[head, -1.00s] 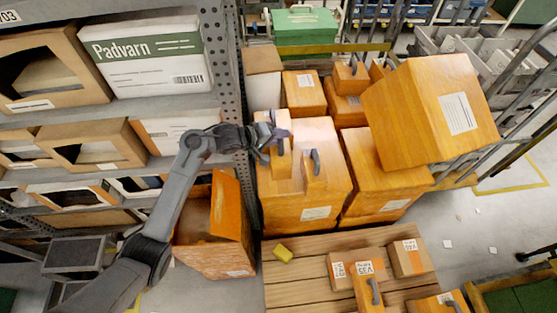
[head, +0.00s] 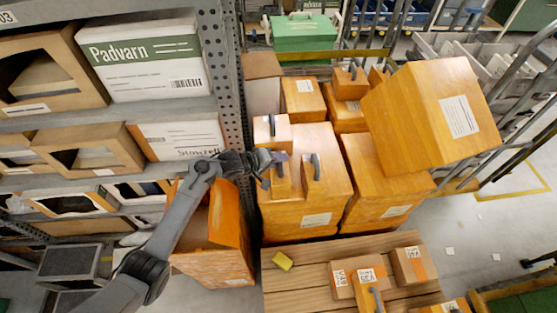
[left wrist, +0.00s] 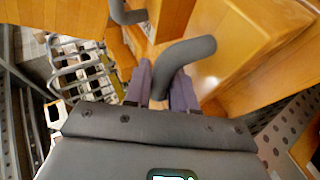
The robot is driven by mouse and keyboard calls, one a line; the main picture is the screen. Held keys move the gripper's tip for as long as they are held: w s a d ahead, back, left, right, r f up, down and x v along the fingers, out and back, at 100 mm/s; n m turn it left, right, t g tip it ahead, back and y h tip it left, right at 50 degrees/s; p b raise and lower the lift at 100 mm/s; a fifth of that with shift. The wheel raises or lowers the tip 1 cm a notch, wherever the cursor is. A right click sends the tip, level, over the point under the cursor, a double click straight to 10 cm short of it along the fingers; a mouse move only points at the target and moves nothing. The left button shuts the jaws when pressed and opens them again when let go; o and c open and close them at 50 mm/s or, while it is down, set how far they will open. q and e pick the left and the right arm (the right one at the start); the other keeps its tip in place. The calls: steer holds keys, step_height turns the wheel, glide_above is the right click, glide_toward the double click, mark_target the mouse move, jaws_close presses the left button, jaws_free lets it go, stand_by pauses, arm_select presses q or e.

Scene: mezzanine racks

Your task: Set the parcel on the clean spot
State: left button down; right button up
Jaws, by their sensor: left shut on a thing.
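My left gripper (head: 274,167) is among the stacked orange-brown parcels, in front of the upright perforated post. In the left wrist view its purple fingers (left wrist: 165,88) are shut on a bent grey handle (left wrist: 188,54). The handle seems to belong to a narrow parcel (head: 284,184) standing on a large box; whether it is lifted cannot be told. A similar handled parcel (head: 313,182) stands just right of it, and a paler handled one (head: 270,130) just behind. No clean spot can be clearly made out. My right gripper is not in view.
An open orange box (head: 212,245) stands left. A big tilted box (head: 425,115) overhangs the stack at right. Shelving (head: 150,118) flanks the left.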

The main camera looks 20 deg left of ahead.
arm_select(q)
steer(key=c, duration=0.9)
jaws_free()
